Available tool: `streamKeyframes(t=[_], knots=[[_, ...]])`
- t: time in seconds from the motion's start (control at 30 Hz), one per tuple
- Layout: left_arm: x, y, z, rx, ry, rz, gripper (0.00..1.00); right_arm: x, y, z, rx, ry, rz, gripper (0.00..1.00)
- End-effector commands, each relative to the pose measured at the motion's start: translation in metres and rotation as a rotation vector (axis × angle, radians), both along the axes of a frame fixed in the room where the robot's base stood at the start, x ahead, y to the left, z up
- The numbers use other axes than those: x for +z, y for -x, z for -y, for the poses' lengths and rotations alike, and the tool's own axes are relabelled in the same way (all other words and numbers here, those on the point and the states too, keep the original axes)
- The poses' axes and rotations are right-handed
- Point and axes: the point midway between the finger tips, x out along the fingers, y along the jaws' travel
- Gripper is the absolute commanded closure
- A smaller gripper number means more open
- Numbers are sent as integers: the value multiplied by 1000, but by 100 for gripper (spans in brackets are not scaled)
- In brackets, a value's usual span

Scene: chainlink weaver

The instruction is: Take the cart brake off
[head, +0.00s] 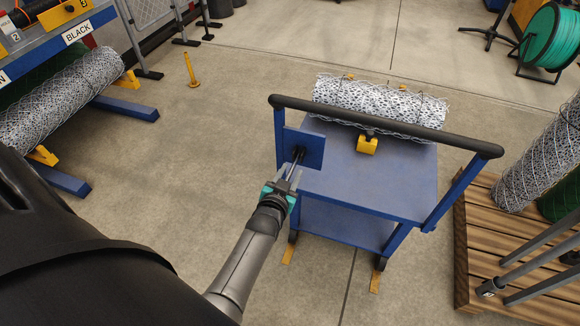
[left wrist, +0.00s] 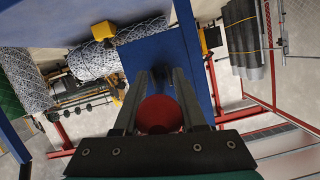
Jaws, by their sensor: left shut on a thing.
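The blue cart (head: 375,185) stands on the floor with a black handlebar (head: 385,123) across its near side. A blue plate (head: 312,147) is fixed at its left post, and a thin dark brake lever (head: 299,153) comes out of it. My left gripper (head: 289,174) is at this lever. In the left wrist view, a red round knob (left wrist: 160,114) sits between the two fingers of my left gripper (left wrist: 162,82), which is shut on it. The fingers hide part of the knob and lever. My right gripper is not in view.
A wire mesh roll (head: 375,102) lies on the cart's far side, by a yellow block (head: 367,145). A wooden pallet (head: 482,225) with upright rolls stands close at right. A blue rack (head: 60,45) with another roll is at left. A yellow post (head: 190,70) stands on open floor.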

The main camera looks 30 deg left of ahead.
Motion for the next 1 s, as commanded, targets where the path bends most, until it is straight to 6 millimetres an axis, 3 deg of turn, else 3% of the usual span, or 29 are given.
streamKeyframes(t=[0.03,0.5,1.0], knots=[[7,1,0,-1,5,-28,100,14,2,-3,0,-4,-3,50],[23,-1,0,0,66,-277,100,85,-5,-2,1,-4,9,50],[33,-6,-2,0,117,-494,100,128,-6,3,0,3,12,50]])
